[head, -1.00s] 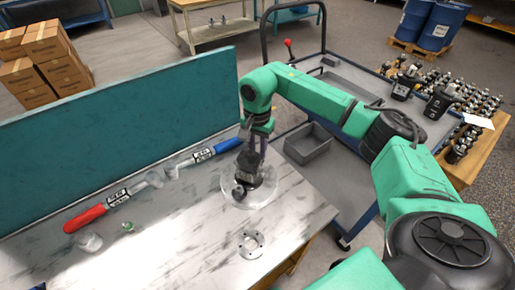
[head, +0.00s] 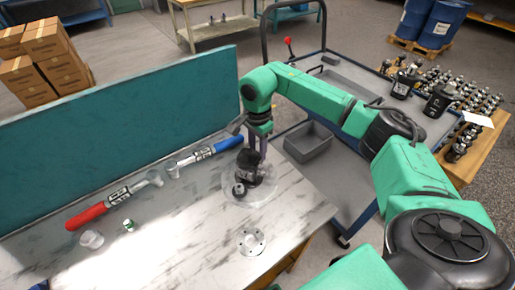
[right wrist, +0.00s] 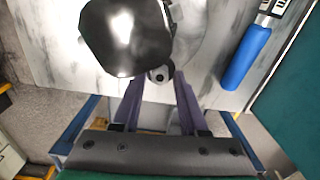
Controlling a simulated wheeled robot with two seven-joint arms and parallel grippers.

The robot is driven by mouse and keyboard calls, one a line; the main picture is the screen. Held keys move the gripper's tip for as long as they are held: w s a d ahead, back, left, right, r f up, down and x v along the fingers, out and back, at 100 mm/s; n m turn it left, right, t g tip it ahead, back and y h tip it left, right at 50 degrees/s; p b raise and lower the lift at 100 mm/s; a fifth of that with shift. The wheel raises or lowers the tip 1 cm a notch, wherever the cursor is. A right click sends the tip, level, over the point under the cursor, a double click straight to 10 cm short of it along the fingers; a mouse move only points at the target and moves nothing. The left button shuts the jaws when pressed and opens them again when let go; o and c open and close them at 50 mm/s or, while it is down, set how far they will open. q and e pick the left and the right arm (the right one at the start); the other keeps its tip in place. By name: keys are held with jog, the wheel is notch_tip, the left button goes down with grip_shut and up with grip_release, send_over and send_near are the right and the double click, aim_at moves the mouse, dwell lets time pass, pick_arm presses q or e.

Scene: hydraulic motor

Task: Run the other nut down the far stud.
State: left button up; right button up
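The dark hydraulic motor (head: 247,168) stands on a clear round base (head: 268,190) on the marble-topped bench. In the right wrist view the motor's black housing (right wrist: 125,38) fills the upper middle. My right gripper (head: 258,155) points down at the motor's far side. In the right wrist view its two purple fingers (right wrist: 159,82) reach to either side of a small grey round part with a dark centre (right wrist: 158,75), at the housing's edge. I cannot tell whether this is the nut or whether the fingers press on it. The stud is not clearly visible. My left gripper is out of view.
A red-handled wrench (head: 85,217) and a blue-handled wrench (head: 228,144) lie along the teal panel (head: 120,120). Clear cups (head: 91,240), a small green-marked part (head: 129,225) and a holed flange ring (head: 251,241) lie on the bench. A cart with a grey bin (head: 309,142) stands beyond.

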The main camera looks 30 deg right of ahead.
jog(key=n+b, duration=0.1)
jog(key=n, duration=0.2)
jog(key=shift+f, duration=0.1)
jog(key=n, duration=0.2)
jog(key=shift+n, duration=0.3)
jog(key=n, duration=0.4)
jog(key=shift+n+b, duration=0.35)
jog(key=shift+n, duration=0.05)
grip_shut()
jog(key=m, duration=0.5)
jog(key=shift+p, duration=0.35)
jog(key=shift+m, duration=0.4)
